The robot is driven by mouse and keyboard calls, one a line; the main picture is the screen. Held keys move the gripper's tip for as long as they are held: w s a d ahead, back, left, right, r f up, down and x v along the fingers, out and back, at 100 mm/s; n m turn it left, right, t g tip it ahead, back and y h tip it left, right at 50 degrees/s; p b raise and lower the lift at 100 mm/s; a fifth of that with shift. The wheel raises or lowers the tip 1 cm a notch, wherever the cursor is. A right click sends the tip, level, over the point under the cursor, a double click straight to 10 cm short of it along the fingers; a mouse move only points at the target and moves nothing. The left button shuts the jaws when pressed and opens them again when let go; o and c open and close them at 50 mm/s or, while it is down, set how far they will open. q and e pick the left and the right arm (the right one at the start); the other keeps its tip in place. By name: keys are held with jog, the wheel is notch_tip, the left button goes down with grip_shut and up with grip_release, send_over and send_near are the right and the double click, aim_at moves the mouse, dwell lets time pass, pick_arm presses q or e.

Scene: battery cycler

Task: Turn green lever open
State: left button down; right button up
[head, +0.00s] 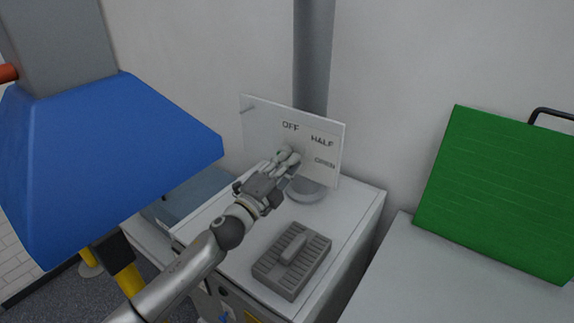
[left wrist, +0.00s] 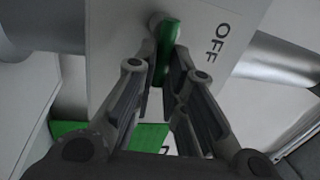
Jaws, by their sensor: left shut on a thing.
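The green lever (left wrist: 168,42) stands out from a white panel (head: 262,115) with the labels OFF, HALF and a third, blurred one lower down. My left gripper (head: 288,156) is at the panel, below the OFF label. In the left wrist view its two fingers (left wrist: 161,82) are on either side of the lever and shut on it, with the OFF label to the right. In the head view the gripper hides most of the lever. My right gripper is not in view.
A grey ribbed block (head: 282,275) with a raised bar lies on the white cabinet top (head: 345,215) in front of the panel. A vertical grey pipe (head: 313,50) stands behind the panel. A blue hood (head: 110,160) is at left, a green board (head: 500,190) at right.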

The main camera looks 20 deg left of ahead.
pick_arm(q)
jog(key=shift+a+m, duration=0.1)
jog(key=shift+m, duration=0.4)
jog(key=c, duration=1.6)
grip_release()
jog(key=shift+o, duration=0.6)
jog(key=shift+w+f, duration=0.1)
jog(key=shift+w, duration=0.05)
jog(key=v, duration=1.2)
jog(key=shift+f, duration=0.1)
